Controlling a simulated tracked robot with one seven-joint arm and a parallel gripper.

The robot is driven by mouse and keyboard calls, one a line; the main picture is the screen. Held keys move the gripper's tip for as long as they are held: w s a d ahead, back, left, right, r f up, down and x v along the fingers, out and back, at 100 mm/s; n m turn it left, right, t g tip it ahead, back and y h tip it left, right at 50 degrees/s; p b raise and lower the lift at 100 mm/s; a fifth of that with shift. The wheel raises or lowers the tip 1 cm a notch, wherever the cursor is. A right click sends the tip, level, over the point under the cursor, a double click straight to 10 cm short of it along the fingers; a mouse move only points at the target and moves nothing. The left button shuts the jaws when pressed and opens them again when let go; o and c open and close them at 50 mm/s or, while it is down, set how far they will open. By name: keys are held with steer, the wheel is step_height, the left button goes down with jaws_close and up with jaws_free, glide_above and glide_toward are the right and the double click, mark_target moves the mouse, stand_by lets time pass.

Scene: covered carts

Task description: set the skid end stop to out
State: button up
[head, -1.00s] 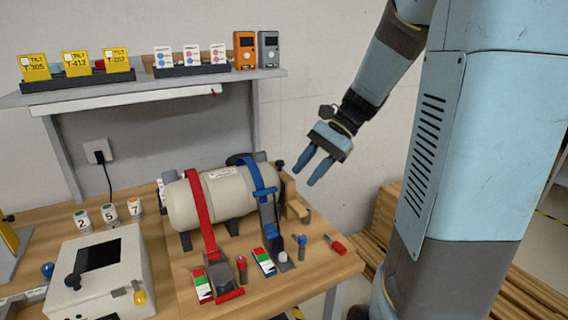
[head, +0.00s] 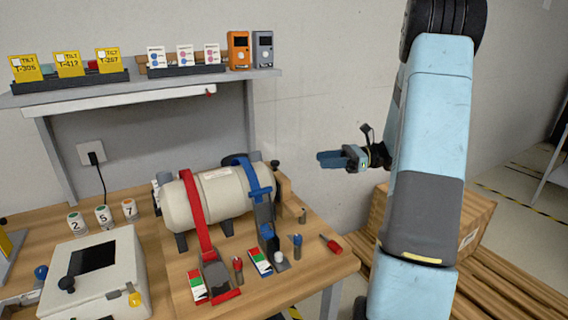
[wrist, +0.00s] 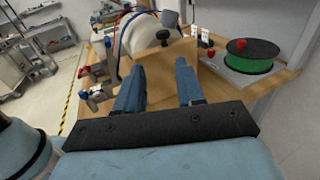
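The cream cylinder (head: 215,196) lies on its skid on the wooden bench, with a red strap (head: 196,207) and a blue strap (head: 258,188) over it. A wooden end plate (head: 285,194) stands at the skid's right end; it also shows in the wrist view (wrist: 165,72), beyond and between my fingers. I cannot tell for sure which part is the end stop, or its setting. My gripper (head: 321,160) is in the air right of the cylinder, pointing left. In the wrist view my gripper (wrist: 158,66) has its two blue fingers apart, with nothing held between them.
A red-handled tool (head: 331,244) lies near the bench's right edge. A grey box with a dark screen (head: 94,258) stands at front left. A shelf (head: 140,87) with cards hangs behind. A green spool (wrist: 250,48) shows in the wrist view. Wooden crates (head: 478,215) stand at right.

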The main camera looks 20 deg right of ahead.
steer(key=w+a, duration=0.3)
steer(key=a, duration=1)
steer(key=shift+f, duration=0.15)
steer(key=shift+c, duration=0.3)
jaws_close()
